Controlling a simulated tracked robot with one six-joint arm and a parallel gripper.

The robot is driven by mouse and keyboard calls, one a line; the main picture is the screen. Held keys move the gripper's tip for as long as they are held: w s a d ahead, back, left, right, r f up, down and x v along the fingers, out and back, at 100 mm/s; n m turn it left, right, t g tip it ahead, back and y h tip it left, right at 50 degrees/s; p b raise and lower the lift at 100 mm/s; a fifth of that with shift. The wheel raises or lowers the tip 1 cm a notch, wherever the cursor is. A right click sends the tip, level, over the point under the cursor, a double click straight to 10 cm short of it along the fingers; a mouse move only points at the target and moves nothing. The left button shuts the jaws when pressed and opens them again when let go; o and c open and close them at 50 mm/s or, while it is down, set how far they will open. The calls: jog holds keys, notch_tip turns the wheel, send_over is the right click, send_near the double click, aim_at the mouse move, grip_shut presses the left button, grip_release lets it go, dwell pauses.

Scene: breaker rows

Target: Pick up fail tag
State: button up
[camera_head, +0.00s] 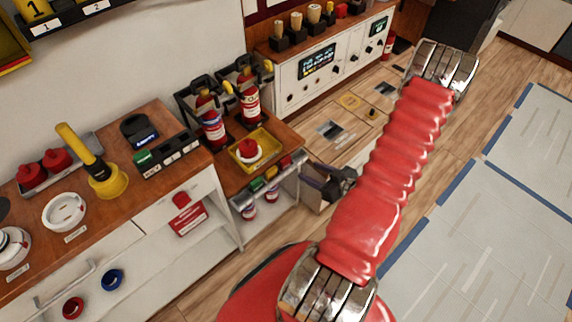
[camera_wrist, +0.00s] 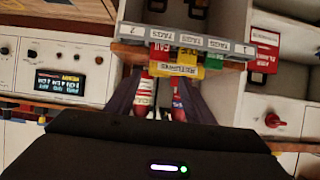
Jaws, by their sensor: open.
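A red tag with white lettering that looks like "FAIL" (camera_wrist: 161,35) sits at the grey rack marked "TAGS" in the wrist view, by a yellow label (camera_wrist: 187,62) and a green tag (camera_wrist: 214,61). In the head view, a small red tag (camera_head: 285,162) sits on the rack's right end, beside yellow and green ones. Its lettering is too small to read there. My gripper (camera_head: 338,184) is right of the rack, apart from it. In the wrist view, its dark fingers (camera_wrist: 160,95) are spread, with nothing held between them.
Red extinguishers (camera_head: 211,120) stand on the wooden bench behind the rack, near a yellow tray (camera_head: 254,149). A control panel (camera_head: 318,65) stands at the back. The tiled floor mat (camera_head: 480,230) at right is clear.

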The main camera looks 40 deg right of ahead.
jog(key=shift+w, duration=0.1)
send_near(287, 160)
jog(key=shift+x, duration=1.9)
jog(key=shift+a, duration=0.15)
jog(key=shift+x, duration=2.6)
jog(key=c, duration=0.8)
